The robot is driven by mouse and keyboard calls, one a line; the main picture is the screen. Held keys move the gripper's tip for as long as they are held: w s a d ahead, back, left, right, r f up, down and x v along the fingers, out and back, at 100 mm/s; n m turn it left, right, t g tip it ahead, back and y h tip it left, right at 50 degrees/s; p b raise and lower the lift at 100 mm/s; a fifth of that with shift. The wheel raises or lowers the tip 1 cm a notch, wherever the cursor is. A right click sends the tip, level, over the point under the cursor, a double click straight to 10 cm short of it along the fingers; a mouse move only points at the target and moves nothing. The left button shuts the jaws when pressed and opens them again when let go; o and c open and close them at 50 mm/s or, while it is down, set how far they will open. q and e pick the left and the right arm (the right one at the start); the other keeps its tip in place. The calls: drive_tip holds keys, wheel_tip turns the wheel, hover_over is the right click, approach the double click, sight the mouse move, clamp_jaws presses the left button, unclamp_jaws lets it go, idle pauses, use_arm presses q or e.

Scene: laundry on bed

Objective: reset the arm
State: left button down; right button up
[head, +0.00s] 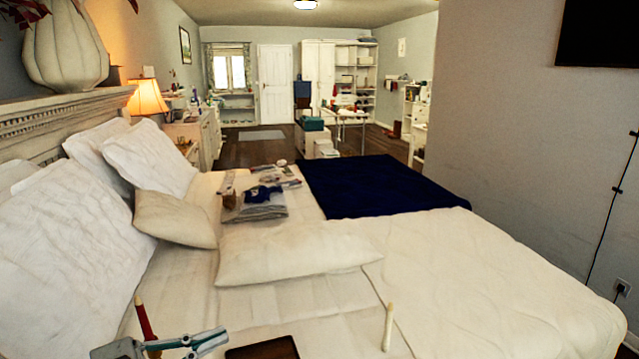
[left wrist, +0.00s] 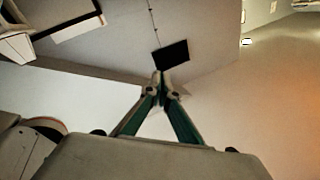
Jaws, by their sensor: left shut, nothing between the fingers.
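My left gripper (head: 220,336) shows at the bottom left of the head view, low in front of the white bed (head: 450,285). In the left wrist view my left gripper (left wrist: 161,82) has its two green-sided fingers meeting at the tips, shut with nothing between them. The wall, ceiling and a dark screen (left wrist: 171,56) lie beyond the fingers there. My right gripper is in neither view.
Folded clothes (head: 255,208) lie mid-bed, beside pillows (head: 290,252) and a dark blue blanket (head: 375,184). Near the gripper are a red stick (head: 145,322), a pale stick (head: 388,328) and a brown flat object (head: 262,349). A lamp (head: 148,97) stands behind.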

use_arm(q)
drive_tip(key=s+a+f+n+t+y, duration=0.1)
drive_tip(key=a+f+n+t+y, duration=0.15)
drive_tip(key=f+n+y, duration=0.45)
drive_tip(key=a+f+n+t+y, duration=0.2)
drive_tip(key=f+n+t+y, duration=0.15)
drive_tip(key=f, duration=0.85)
drive_tip(key=s+d+f+n+g+y, duration=0.2)
drive_tip(key=s+f+g, duration=0.3)
drive_tip(key=s+f, duration=0.9)
wheel_tip(320, 180, down, 4)
drive_tip(key=shift+f+g+y+p, duration=0.1)
drive_tip(key=shift+g+y+p, duration=0.2)
drive_tip(key=shift+y, duration=0.15)
